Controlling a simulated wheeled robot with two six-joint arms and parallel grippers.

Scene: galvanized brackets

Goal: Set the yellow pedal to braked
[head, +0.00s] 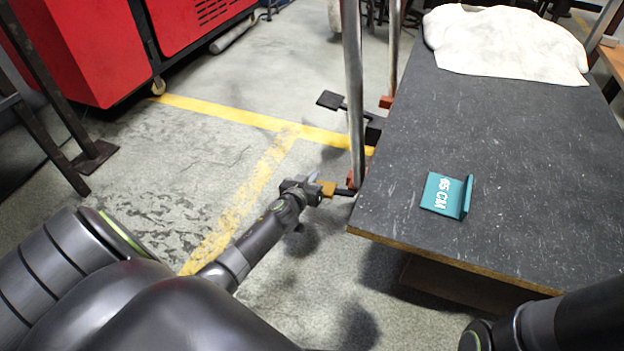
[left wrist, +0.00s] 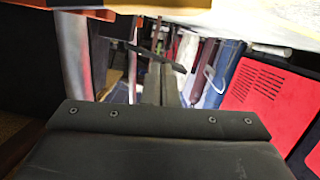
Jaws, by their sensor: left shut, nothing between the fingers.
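The yellow pedal (head: 327,189) is a small orange-yellow pad on a dark lever by the cart's near left leg, low beside the cart's corner. My left gripper (head: 312,190) is shut and empty, right at the pad's left side in the head view. I cannot tell whether it touches the pad or how far the pedal is tilted. In the left wrist view the closed fingers (left wrist: 160,86) point away from the camera, and I cannot make out the yellow pad there. Only part of my right arm shows at the lower right; its gripper is out of view.
The cart's dark top (head: 500,120) carries a teal bracket (head: 445,195) marked 65 CM and a white cloth (head: 505,42). A black pedal (head: 330,100) sticks out farther back. A metal post (head: 354,90) rises by the cart's left edge.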

